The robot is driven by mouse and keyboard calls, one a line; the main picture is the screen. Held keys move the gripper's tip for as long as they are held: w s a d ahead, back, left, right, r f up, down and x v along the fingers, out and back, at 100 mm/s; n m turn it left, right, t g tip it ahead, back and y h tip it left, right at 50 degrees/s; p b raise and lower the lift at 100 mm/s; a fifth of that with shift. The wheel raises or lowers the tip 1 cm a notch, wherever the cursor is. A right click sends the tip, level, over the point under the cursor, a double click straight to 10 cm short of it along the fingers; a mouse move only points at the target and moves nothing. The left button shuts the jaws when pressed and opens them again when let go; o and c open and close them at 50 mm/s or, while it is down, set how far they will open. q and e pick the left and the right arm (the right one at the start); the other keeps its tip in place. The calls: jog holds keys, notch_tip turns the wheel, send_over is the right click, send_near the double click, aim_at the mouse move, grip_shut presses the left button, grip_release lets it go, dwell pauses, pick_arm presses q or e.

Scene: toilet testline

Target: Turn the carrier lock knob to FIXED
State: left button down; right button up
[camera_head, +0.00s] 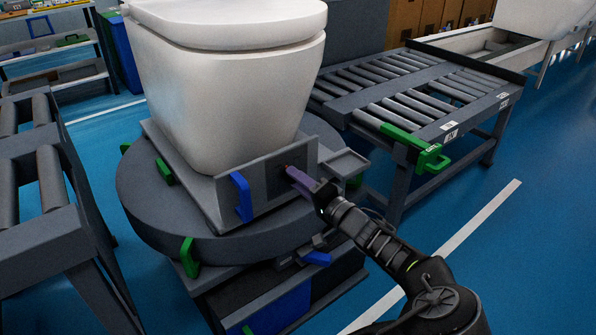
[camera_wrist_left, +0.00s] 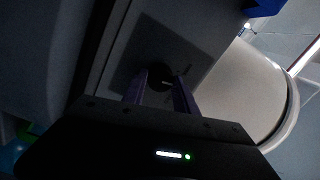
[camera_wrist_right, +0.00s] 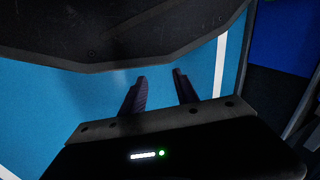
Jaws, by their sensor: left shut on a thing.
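The carrier lock knob shows in the left wrist view as a small dark round knob (camera_wrist_left: 160,74) on a darker square panel of the carrier's grey side plate. In the head view only a small reddish bit shows at the purple fingertips of my left gripper (camera_head: 290,171). That gripper, also in the left wrist view (camera_wrist_left: 161,86), is shut on the knob, a finger on each side. The knob's marking cannot be read. The carrier (camera_head: 213,190) bears a white toilet (camera_head: 235,90). My right gripper (camera_wrist_right: 158,76) is open and empty above blue floor.
The carrier sits on a round grey turntable (camera_head: 150,215) with green clamps. A blue handle (camera_head: 241,197) stands on the side plate left of my left gripper. Roller conveyors stand at the left (camera_head: 45,235) and right (camera_head: 455,62). Blue floor is clear at the right.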

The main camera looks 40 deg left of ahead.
pick_arm(q)
jog(key=shift+f+m+t+p, duration=0.1)
jog(key=shift+m+t+p, duration=0.3)
jog(key=shift+m+p, duration=4.85)
pick_arm(e)
notch_tip(320, 180, up, 11)
jog(key=s+a, duration=0.1)
jog(key=shift+s+a, duration=0.35)
jog(key=shift+s, duration=0.05)
pick_arm(q)
jog(key=shift+m, duration=0.25)
jog(key=c, duration=1)
grip_release()
jog(key=shift+o, duration=0.2)
jog(key=v, duration=0.7)
jog(key=shift+s+d, duration=0.15)
jog(key=shift+d, duration=0.25)
pick_arm(e)
jog(key=shift+r, duration=0.35)
pick_arm(q)
jog(key=shift+f, duration=0.1)
